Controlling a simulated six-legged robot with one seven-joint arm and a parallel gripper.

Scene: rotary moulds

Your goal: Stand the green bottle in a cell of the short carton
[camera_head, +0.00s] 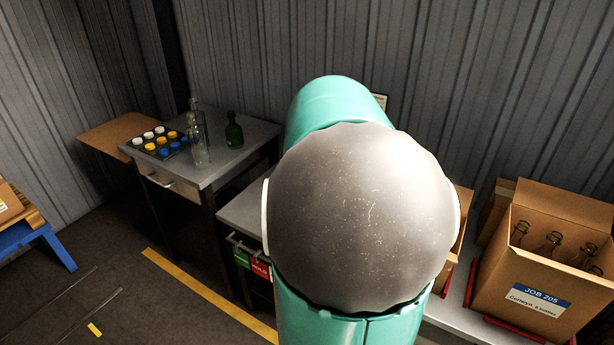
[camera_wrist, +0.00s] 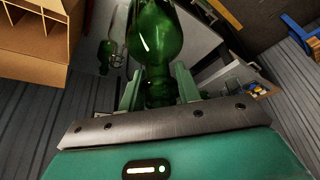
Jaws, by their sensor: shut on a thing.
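My gripper (camera_wrist: 158,88) is shut on a green bottle (camera_wrist: 156,35) in the wrist view. The fingers sit on either side of its narrower part, and its wide part extends beyond them to the top edge. In the head view my arm hides the gripper and this bottle. A cardboard carton with divider cells (camera_wrist: 32,28) is at the wrist view's upper left, apart from the bottle. Its visible cells look empty; I cannot tell whether it is the short carton. A second green bottle (camera_head: 234,132) stands on the grey table in the head view.
Clear bottles (camera_head: 200,148) stand beside a tray of coloured caps (camera_head: 161,142) on the grey table (camera_head: 222,167). Another carton's edge (camera_head: 462,222) shows beside my arm.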

